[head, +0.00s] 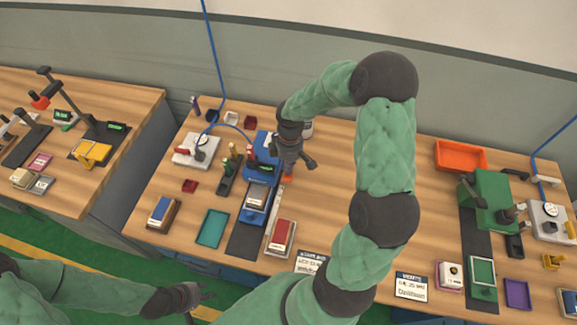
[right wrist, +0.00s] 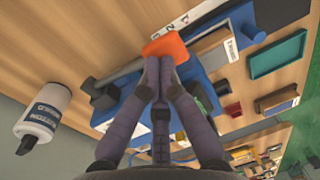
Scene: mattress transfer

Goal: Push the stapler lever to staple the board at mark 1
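The blue stapler (head: 262,150) stands on the middle table, with its orange lever end (head: 288,178) at its right side. In the right wrist view the orange lever end (right wrist: 166,47) lies right at my fingertips. My right gripper (head: 306,164) is shut, its fingertips (right wrist: 159,62) together at the lever end; they seem to touch it. The board (head: 257,195) lies on the blue slide in front of the stapler. A pale marked strip (head: 275,217) runs beside it; some marks show in the right wrist view. My left gripper (head: 200,300) looks open and empty, low in front of the table.
A red-topped block (head: 281,236), teal tray (head: 212,228) and blue-topped block (head: 161,212) lie near the front edge. A white bottle (right wrist: 42,115) stands close to my right gripper. The table right of the stapler is largely clear, with an orange bin (head: 460,157) beyond.

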